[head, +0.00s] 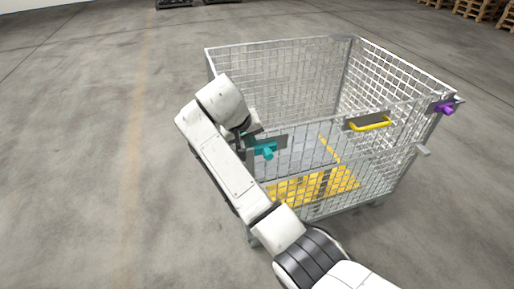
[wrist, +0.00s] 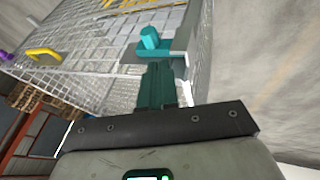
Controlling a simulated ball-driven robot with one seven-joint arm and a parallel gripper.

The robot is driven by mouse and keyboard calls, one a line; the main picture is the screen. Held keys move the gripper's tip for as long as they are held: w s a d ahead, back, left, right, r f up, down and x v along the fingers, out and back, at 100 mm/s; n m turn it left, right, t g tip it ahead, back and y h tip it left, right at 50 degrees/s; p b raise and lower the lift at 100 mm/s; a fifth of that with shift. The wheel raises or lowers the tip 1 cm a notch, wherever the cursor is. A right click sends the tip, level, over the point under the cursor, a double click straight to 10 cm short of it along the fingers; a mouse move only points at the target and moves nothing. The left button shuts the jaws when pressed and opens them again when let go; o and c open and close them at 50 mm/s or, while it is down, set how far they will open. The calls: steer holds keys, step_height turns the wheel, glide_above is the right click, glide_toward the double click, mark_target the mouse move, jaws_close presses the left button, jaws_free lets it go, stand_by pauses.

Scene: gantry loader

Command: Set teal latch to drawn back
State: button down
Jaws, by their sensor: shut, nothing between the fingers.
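The teal latch (head: 265,151) sits on a grey plate at the near left corner of the mesh cage's front. In the wrist view the teal latch (wrist: 150,40) shows a round knob standing off a short teal bar. My gripper (wrist: 158,66) has dark teal fingers, shut and empty, with the tips right by the latch bar. Whether the fingertips touch the latch cannot be told. In the head view my arm hides most of the gripper.
The wire mesh cage (head: 345,40) has a yellow handle (head: 371,124) on its front and a purple latch (head: 444,108) at the right corner. Yellow pieces (head: 340,181) lie inside. The floor to the left is clear. Pallets (head: 474,9) stand far back.

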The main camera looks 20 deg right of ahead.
mark_target(271, 152)
steer(key=x, duration=1)
steer(key=shift+d, duration=1.6)
steer(key=shift+r, duration=0.15)
